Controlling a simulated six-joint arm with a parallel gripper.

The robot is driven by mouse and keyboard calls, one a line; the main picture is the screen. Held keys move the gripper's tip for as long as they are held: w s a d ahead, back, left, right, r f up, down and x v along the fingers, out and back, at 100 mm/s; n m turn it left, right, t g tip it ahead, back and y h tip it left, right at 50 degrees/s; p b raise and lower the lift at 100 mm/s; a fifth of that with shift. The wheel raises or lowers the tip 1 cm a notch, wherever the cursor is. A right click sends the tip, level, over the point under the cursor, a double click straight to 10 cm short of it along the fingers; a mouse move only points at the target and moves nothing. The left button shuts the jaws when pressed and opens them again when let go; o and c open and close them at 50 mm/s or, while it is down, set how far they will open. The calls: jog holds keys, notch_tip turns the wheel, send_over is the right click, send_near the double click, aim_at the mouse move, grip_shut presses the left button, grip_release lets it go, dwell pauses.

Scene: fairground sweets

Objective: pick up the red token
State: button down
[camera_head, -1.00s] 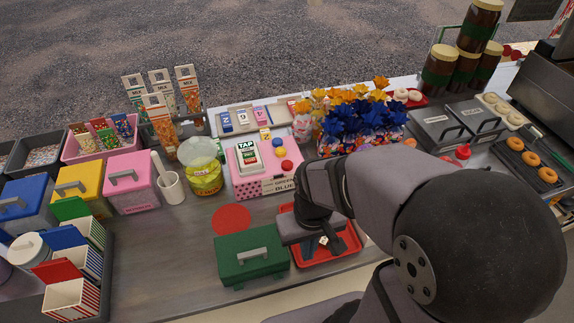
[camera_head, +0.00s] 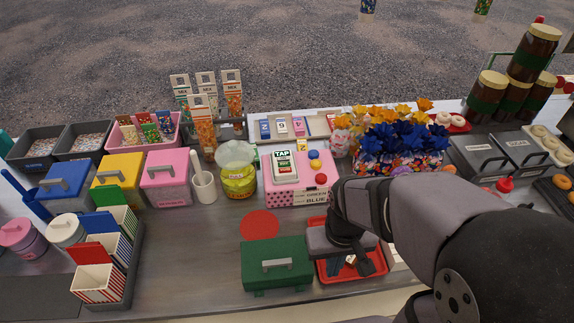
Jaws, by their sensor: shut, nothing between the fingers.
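I cannot single out a red token for sure. A small round red piece (camera_head: 321,179) sits on the pink box (camera_head: 295,195) at its right front, near a yellow and a blue one; whether it is a token or a button I cannot tell. A flat red disc (camera_head: 260,224) lies on the counter left of the red tray. My gripper (camera_head: 349,267) points down over the red tray (camera_head: 378,262), its fingers shut. A small pale and brown item (camera_head: 351,259) shows by the fingers. The gripper hides much of the tray's inside.
A green lidded box (camera_head: 277,262) stands directly left of the tray. The vase-like bunch of blue and orange flowers (camera_head: 395,140) stands behind my arm. A yellow jar (camera_head: 238,172) and a mortar (camera_head: 203,186) are further left.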

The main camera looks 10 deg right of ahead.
dwell(0.4)
jog(key=c, duration=1.3)
grip_release()
jog(key=shift+c, duration=0.2)
jog(key=shift+w, duration=0.1)
jog(key=w+r+n+t+h, duration=0.15)
jog(key=w+r+n, duration=0.25)
jog(key=w+n, duration=0.8)
jog(key=n+t+h, duration=0.2)
jog(key=n, duration=1.4)
send_near(320, 178)
jog(key=shift+y, duration=0.25)
jog(key=shift+d+p+x, duration=0.15)
jog(key=shift+p+x, duration=0.5)
jog(key=shift+x, duration=1.25)
jog(key=shift+d+p+x, duration=0.1)
jog(key=shift+p+x, duration=0.5)
jog(key=shift+x, duration=1.3)
